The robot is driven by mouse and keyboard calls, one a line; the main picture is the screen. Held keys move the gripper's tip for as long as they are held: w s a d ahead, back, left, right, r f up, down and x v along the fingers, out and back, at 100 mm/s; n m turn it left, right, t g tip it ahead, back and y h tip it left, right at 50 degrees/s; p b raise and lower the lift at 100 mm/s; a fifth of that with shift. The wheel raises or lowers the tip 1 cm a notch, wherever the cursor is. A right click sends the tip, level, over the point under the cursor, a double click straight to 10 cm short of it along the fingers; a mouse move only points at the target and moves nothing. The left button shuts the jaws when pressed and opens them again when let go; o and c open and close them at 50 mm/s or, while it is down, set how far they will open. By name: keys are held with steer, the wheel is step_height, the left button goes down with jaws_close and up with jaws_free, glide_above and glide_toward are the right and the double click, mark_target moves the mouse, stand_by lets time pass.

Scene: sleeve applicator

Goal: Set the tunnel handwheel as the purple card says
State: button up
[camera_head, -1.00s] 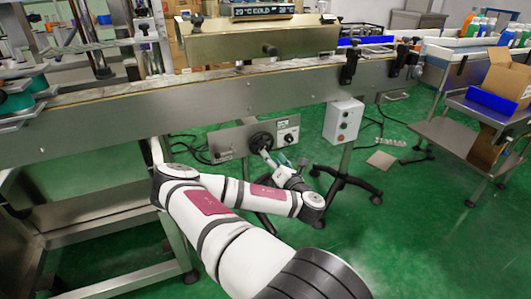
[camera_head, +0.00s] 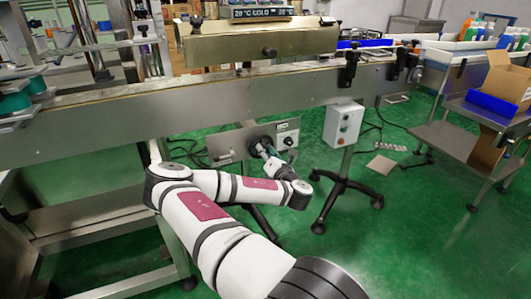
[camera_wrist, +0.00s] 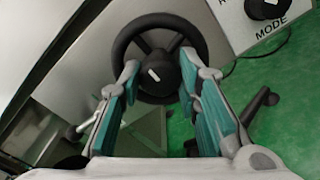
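The black handwheel (camera_wrist: 158,58) fills the upper middle of the wrist view, with spokes, a round hub and a white mark on the hub. It also shows on the metal panel below the conveyor in the head view (camera_head: 257,142), partly covered by my gripper. My gripper (camera_wrist: 159,75) is open, its two teal-padded fingers apart on either side of the hub, tips at the wheel. I cannot tell whether they touch it. In the head view my gripper (camera_head: 268,151) reaches the wheel from the lower right. I see no purple card.
A black knob marked MODE (camera_wrist: 265,8) sits right of the wheel. The tunnel (camera_head: 255,42) above has a display reading COLD. A white control box (camera_head: 343,124) on a wheeled stand is to the right. Green floor (camera_head: 400,220) is open at lower right.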

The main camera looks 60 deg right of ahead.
steer(key=shift+r+m+p, duration=0.1)
steer(key=shift+m+p, duration=0.3)
steer(key=shift+p, duration=0.05)
